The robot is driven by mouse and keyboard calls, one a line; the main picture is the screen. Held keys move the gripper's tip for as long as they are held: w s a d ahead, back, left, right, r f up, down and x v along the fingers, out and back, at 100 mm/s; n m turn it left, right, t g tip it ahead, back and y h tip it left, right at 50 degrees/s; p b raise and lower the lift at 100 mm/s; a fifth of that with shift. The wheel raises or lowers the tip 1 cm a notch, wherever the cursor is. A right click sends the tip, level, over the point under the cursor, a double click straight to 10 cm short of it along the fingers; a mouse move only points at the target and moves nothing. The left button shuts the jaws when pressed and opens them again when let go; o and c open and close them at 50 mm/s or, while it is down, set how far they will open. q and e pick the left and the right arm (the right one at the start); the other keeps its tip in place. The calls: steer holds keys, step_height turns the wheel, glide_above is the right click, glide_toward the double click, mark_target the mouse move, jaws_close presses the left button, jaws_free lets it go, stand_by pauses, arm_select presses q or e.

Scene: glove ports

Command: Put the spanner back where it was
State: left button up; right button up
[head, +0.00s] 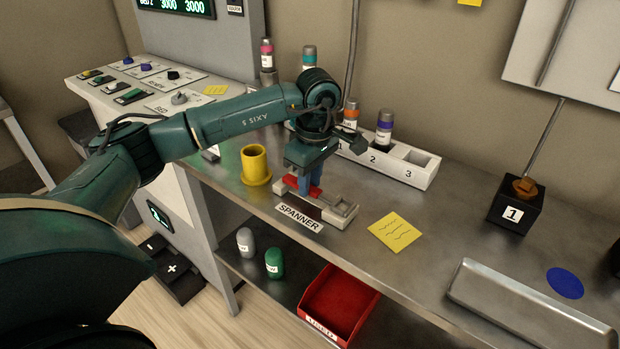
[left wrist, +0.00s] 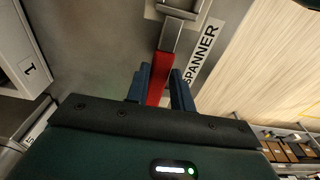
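The spanner (head: 291,182) has a red handle and a grey metal end. The spanner's metal end (left wrist: 172,36) points to the grey holder (head: 341,216) behind the SPANNER label (head: 299,218). The spanner is at or just above the holder; I cannot tell whether it is fully seated. The gripper hides part of it. My right gripper is not in view.
A yellow cup (head: 256,168) stands left of the holder. A white numbered rack (head: 409,172) with bottles is behind it. A yellow note (head: 395,232) lies to the right, then a metal tray (head: 530,310) and a black box (head: 516,207). A red bin (head: 340,304) sits below the bench edge.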

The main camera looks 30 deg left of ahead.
arm_select(q)
steer(key=o, duration=0.5)
steer(key=r, duration=0.8)
steer(key=d+r, duration=0.1)
steer(key=r, duration=0.4)
steer(key=shift+r, duration=0.1)
